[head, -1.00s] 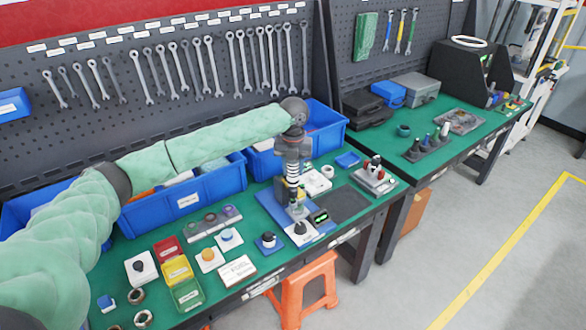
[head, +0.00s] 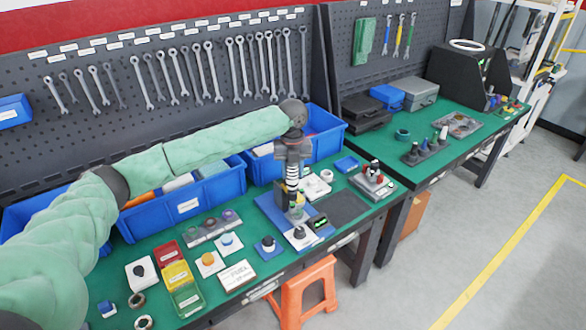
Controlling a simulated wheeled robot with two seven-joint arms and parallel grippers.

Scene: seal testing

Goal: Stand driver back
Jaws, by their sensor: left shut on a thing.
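My left gripper (head: 298,213) points straight down over the blue-based fixture (head: 272,208) near the front middle of the bench. It is shut on a slim thing, apparently the driver, which is mostly hidden by the fingers and wrist. A small metal stand (head: 372,184) with red and black upright pieces sits to the right, near the bench's front corner. I cannot tell whether it is the driver's place. My right gripper is out of view.
A small black display (head: 319,222) and a white block with a black knob (head: 300,238) sit close by the gripper. A dark mat (head: 343,207) is bare to the right. Blue bins (head: 190,203) line the back. An orange stool (head: 308,285) stands in front.

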